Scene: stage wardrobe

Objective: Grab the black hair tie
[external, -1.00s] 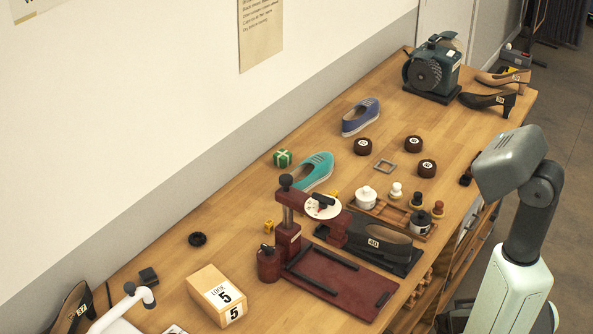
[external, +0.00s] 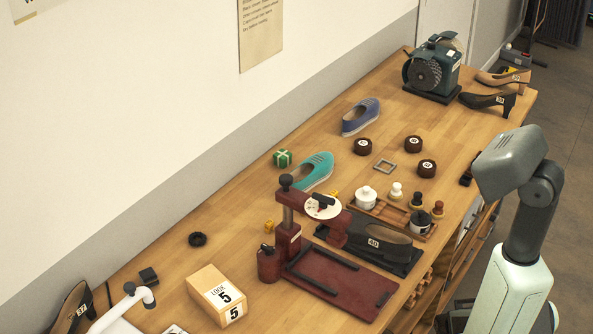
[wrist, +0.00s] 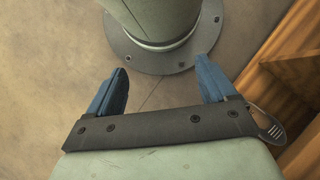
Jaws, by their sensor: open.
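A small black ring, which looks like the black hair tie (external: 198,239), lies flat on the wooden bench toward the left, behind the wooden block marked 5. Nothing touches it. My gripper (wrist: 162,66) shows in the wrist view with its two blue fingers spread apart and nothing between them. It points down at the floor beside my own base, away from the bench top. In the external view my arm stands at the right, and my gripper is out of sight there. The hair tie does not show in the wrist view.
The bench top (external: 165,235) around the ring is bare.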

